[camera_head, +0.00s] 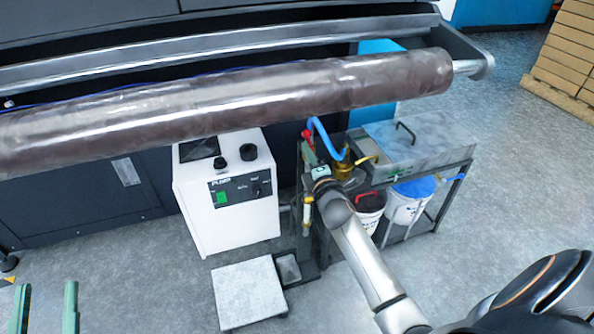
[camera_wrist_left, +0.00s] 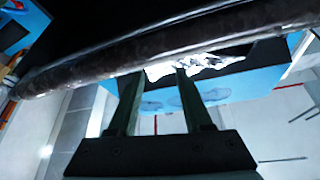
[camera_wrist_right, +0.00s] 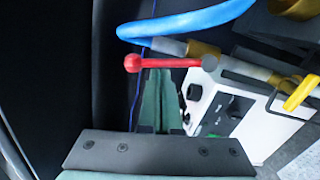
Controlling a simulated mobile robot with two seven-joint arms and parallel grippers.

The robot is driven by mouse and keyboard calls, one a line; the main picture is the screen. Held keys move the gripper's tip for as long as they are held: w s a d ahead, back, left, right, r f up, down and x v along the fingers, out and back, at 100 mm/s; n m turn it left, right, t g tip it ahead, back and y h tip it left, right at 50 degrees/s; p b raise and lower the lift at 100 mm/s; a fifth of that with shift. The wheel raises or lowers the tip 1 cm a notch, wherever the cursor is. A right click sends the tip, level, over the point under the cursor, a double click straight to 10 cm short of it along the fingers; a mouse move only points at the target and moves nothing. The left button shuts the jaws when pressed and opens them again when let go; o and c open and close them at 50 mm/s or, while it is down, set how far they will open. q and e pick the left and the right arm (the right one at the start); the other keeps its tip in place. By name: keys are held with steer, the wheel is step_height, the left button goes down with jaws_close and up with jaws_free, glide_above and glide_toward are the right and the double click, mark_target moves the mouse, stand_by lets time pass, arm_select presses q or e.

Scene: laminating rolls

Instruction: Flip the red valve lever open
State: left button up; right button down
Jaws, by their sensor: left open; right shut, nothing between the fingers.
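The red valve lever (camera_wrist_right: 165,63) has a round knob at its left end and a pivot on a pipe at its right in the right wrist view. It lies roughly across the picture there. In the head view the lever (camera_head: 307,138) shows small below the roll. My right gripper (camera_wrist_right: 157,73) is shut and empty, its green fingertips close to the lever's middle; I cannot tell whether they touch it. In the head view my right gripper (camera_head: 310,155) is partly hidden by its wrist. My left gripper (camera_head: 46,288) is open and empty at the lower left, far from the lever.
A large brown roll (camera_head: 230,98) spans above the work area. A blue hose (camera_wrist_right: 190,18) joins the pipe beside the lever. A yellow handle (camera_wrist_right: 301,92) is at right. A white pump box (camera_head: 228,195) stands left of the metal cart (camera_head: 455,155).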

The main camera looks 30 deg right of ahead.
steer(key=shift+s+d+r+m+p, duration=0.2)
steer(key=shift+d+m+p, duration=0.45)
steer(key=shift+m, duration=0.45)
arm_select(q)
step_height(320, 180, down, 10)
steer(key=w+n+g+y, duration=0.1)
steer(key=n+g+y, duration=0.1)
steer(key=g+y, duration=0.1)
steer(key=shift+w+a+n+g, duration=0.35)
steer(key=shift+w+n+g, duration=0.05)
